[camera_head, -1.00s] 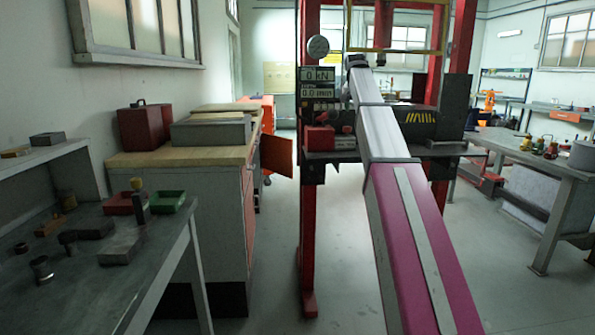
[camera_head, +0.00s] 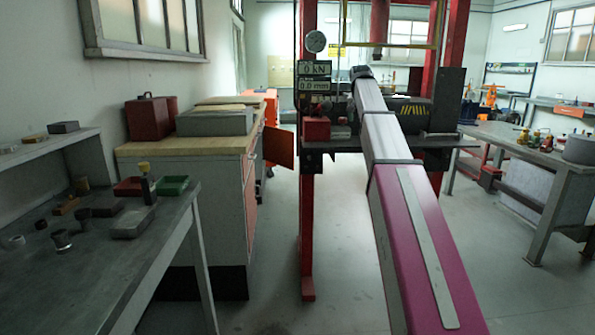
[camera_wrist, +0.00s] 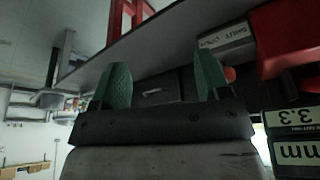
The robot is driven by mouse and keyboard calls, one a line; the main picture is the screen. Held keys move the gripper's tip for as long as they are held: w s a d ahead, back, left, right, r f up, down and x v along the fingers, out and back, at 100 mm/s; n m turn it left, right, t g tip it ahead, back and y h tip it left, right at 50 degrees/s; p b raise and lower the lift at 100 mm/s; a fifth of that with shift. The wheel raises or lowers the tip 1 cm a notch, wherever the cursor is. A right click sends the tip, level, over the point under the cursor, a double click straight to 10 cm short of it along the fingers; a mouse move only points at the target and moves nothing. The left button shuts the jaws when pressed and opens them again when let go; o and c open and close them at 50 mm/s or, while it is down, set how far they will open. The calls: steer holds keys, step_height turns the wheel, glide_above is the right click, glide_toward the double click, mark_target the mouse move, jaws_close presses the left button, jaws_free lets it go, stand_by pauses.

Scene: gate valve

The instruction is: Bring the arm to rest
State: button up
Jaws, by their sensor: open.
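My arm stretches forward from the lower right of the head view, magenta near me and pale grey farther out, with its far end at the red press frame (camera_head: 307,190). My gripper (camera_wrist: 162,62) shows in the wrist view with two green fingers spread wide apart. I see nothing held between them. Behind the fingers is a dark grey ledge or plate edge; I cannot tell its distance. In the head view the gripper itself is hidden behind or merged with the arm's dark end.
The press has a kN and mm readout (camera_head: 314,77), also close in the wrist view (camera_wrist: 297,151), and a small red box (camera_head: 316,128). A left workbench (camera_head: 90,255) holds several small parts. A wooden-topped cabinet (camera_head: 190,146) and a right table (camera_head: 570,172) flank open floor (camera_head: 335,240).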

steer(key=s+a+f+n+g, duration=0.1)
steer(key=s+f, duration=0.4)
steer(key=f, duration=0.6)
steer(key=s+a+f+n+y, duration=0.1)
steer(key=s+f, duration=0.4)
steer(key=f, duration=0.6)
steer(key=s+a+f+g, duration=0.15)
steer(key=s+f, duration=0.25)
steer(key=f, duration=0.7)
steer(key=s+a+f+n+g, duration=0.1)
steer(key=s+a+f+n, duration=0.1)
steer(key=s+f, duration=1.9)
steer(key=s+a, duration=0.1)
steer(key=s, duration=0.2)
steer(key=shift+n+y, duration=0.3)
steer(key=shift+y, duration=0.1)
